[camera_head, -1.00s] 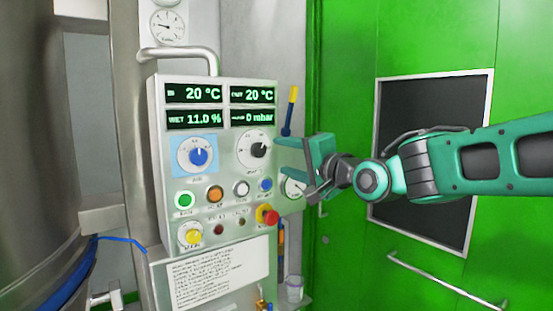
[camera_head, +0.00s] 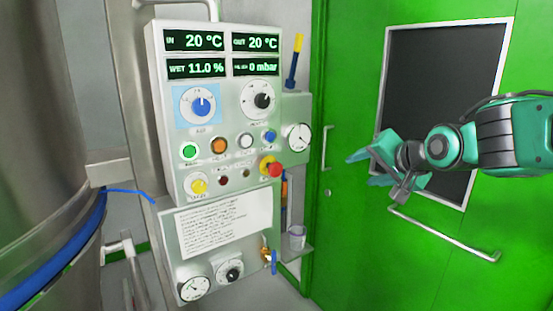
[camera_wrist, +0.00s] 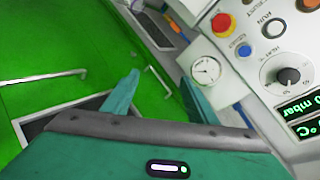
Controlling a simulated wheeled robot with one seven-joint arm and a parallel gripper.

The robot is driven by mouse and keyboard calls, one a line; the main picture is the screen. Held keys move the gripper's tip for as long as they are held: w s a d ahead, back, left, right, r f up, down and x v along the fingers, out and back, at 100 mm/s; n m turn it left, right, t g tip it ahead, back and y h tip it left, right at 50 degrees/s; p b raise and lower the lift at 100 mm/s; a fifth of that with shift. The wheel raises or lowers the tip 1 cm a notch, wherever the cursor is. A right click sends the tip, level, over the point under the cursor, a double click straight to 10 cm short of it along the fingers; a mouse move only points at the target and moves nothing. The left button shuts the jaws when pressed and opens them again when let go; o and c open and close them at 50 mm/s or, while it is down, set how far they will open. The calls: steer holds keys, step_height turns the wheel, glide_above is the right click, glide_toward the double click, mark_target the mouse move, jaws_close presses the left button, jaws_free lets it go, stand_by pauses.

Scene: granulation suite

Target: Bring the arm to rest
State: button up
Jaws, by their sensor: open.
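My gripper (camera_head: 366,170) is open and empty at the right of the head view, in front of the green door and apart from the control panel. My teal arm reaches in from the right edge. In the wrist view, the two teal fingers of my gripper (camera_wrist: 158,92) stand apart with nothing between them. The control panel (camera_head: 215,125) stands left of my gripper, with lit displays, knobs and coloured buttons. It also shows upside down at the right of the wrist view (camera_wrist: 268,45).
The green door (camera_head: 350,240) has a dark window (camera_head: 432,95) and a push bar (camera_head: 440,234) close below my gripper. A round gauge (camera_head: 299,138) sits beside the panel. A steel vessel (camera_head: 45,120) stands at the left. Free space lies between panel and gripper.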

steer(key=s+d+f+g+h, duration=0.45)
steer(key=s+d+f, duration=0.65)
steer(key=s+d, duration=0.35)
steer(key=s+d+f+g, duration=0.2)
steer(key=s+f+g, duration=0.1)
steer(key=s, duration=0.7)
steer(key=s+d+f+g+y, duration=0.1)
steer(key=s+d+f+g, duration=0.1)
steer(key=s, duration=0.8)
steer(key=shift+d+f+n+g, duration=0.15)
steer(key=shift+f+n+g, duration=0.25)
steer(key=shift+f+g, duration=0.65)
steer(key=shift+w+r+y, duration=0.1)
steer(key=shift+r+y, duration=0.05)
steer(key=shift+y, duration=0.1)
steer(key=shift+w+f, duration=0.25)
steer(key=shift+w, duration=0.35)
